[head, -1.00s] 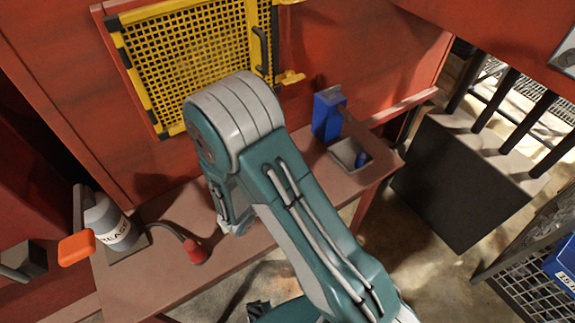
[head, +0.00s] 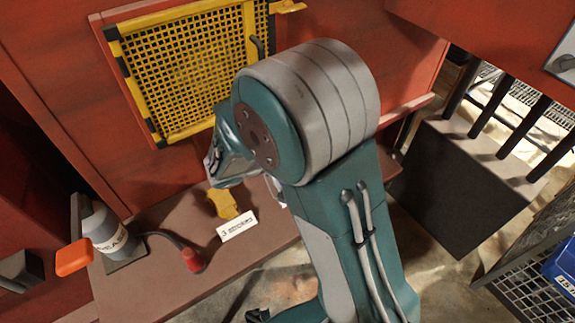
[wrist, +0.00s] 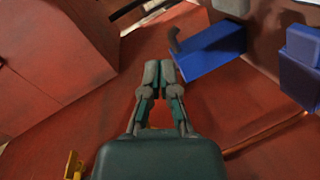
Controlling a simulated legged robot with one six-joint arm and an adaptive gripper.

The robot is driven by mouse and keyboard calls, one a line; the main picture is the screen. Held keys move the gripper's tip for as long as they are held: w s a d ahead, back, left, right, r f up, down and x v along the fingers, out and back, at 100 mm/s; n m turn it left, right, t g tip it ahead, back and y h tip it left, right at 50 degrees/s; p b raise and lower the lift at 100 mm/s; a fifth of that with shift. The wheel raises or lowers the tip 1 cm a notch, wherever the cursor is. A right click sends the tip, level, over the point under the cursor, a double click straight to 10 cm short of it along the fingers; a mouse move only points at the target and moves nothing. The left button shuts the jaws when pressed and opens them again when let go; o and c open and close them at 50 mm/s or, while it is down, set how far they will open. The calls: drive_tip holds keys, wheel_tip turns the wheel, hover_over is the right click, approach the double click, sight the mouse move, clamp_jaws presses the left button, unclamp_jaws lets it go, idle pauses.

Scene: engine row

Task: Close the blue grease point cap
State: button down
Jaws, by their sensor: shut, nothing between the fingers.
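In the wrist view a blue box-shaped fitting (wrist: 212,52) stands ahead and right of my gripper, with a dark lever-like piece at its left end. A second blue block (wrist: 299,68) is at the right edge. I cannot tell which part is the grease point cap, or whether it is open. My gripper (wrist: 159,64) is shut and empty, its fingertips apart from the blue fitting, to its left. In the head view my arm hides the place of the blue fitting, and the fingertips do not show clearly.
On the brown shelf (head: 165,285) are a grease canister (head: 105,230) with a red-ended hose (head: 192,260), a yellow piece (head: 223,204) and a white label plate (head: 237,226). A yellow mesh guard (head: 185,65) is on the red wall behind. A dark block (head: 450,185) stands right.

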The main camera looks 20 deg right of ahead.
drive_tip(key=w+a+r+m+g+y, duration=0.2)
drive_tip(key=a+r+m+g+y, duration=0.3)
drive_tip(key=m+y, duration=0.7)
drive_tip(key=shift+m+t+h, duration=0.5)
drive_tip(key=shift+m, duration=0.1)
drive_tip(key=x, duration=0.4)
drive_tip(key=a+x, duration=0.1)
drive_tip(key=x, duration=0.8)
drive_tip(key=shift+a+f, duration=0.25)
drive_tip(key=shift+f, duration=0.2)
drive_tip(key=shift+s+f, duration=0.15)
drive_tip(key=shift+f, duration=0.35)
